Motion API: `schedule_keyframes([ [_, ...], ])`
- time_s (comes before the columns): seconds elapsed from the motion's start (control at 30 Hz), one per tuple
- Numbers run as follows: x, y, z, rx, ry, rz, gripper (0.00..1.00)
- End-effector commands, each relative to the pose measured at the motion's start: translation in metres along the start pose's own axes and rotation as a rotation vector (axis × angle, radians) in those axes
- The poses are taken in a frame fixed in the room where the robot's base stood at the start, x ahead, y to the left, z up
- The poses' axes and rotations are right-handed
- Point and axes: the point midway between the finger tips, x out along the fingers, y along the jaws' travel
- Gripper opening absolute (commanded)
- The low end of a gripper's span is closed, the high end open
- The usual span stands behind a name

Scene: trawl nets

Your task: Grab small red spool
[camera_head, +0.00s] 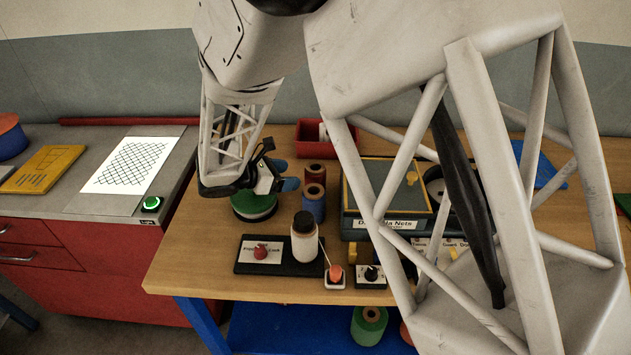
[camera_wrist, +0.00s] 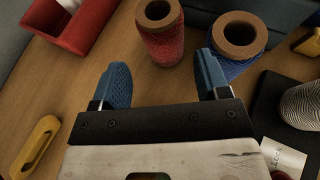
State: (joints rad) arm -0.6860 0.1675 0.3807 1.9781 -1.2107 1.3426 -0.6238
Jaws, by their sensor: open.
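The small red spool (camera_head: 315,176) stands upright on the wooden table, behind a blue spool (camera_head: 313,207). In the wrist view the red spool (camera_wrist: 163,45) stands just beyond my fingertips, roughly centred between them, with its brown core end showing. My gripper (camera_head: 285,174) is left of the red spool in the head view. In the wrist view my gripper (camera_wrist: 163,75) has its two blue fingers wide apart with nothing between them. The right finger is close to the blue spool (camera_wrist: 238,42) and overlaps it in the picture; I cannot tell whether they touch.
A red bin (camera_wrist: 85,27) lies to the left in the wrist view. A green spool (camera_head: 254,208) sits below my gripper in the head view. A white jar with a dark lid (camera_head: 304,242) stands in front. A net box (camera_head: 398,230) is to the right.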

Motion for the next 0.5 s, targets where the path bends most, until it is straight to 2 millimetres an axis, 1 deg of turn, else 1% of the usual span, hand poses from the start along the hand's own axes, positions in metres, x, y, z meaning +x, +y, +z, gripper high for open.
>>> schedule_keyframes([
  [0.23,0.018,0.000,0.000,0.000,-0.001,-0.001,0.69],
  [0.5,0.022,0.000,0.000,-0.001,0.000,0.000,0.69],
])
